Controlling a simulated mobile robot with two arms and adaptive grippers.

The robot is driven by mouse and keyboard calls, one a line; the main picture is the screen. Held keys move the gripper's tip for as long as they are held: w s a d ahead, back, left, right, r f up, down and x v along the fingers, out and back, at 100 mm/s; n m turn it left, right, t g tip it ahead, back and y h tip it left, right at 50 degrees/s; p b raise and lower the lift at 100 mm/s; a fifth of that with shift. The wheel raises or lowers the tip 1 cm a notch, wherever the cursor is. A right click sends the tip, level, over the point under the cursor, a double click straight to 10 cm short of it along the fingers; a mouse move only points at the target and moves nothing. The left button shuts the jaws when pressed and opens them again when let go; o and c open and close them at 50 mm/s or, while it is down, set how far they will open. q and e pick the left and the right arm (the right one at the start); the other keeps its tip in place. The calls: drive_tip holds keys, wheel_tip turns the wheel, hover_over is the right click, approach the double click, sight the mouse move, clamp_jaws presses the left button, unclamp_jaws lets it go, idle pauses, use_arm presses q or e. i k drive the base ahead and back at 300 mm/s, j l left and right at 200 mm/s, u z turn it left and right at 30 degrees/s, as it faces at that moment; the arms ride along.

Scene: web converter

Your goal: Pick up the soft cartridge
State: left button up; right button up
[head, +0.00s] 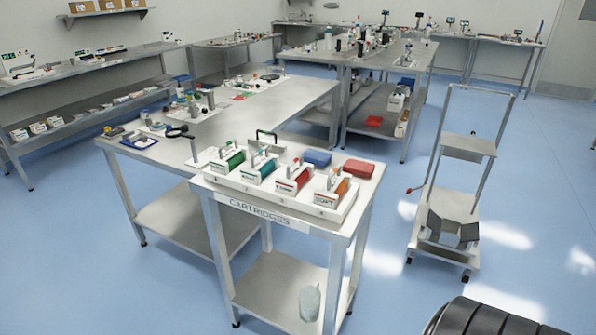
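The soft cartridge (327,197) stands at the right end of a row of cartridges in a white holder (349,203) on a small metal table (366,186). It has a white body with a label reading SOFT, an orange roll and a handle on top. Beside it to the left stand a red cartridge (293,180), a teal one (260,170) and a green one (228,160). The table's front carries a CARTRIDGES label (260,214). Neither of my grippers is in view.
A red box (359,168) and a blue box (317,157) lie behind the cartridges. A long workbench (260,110) adjoins at the back left. A metal cart (445,205) stands to the right. Blue floor (390,290) is open between the cart and the cartridge table.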

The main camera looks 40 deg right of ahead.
sight(338, 183)
drive_tip(key=i+j+z, duration=0.1)
drive_tip(key=i+z, duration=0.25)
drive_tip(key=i+j+z, duration=0.2)
drive_tip(key=i+z, duration=0.15)
drive_tip(key=i, duration=0.2)
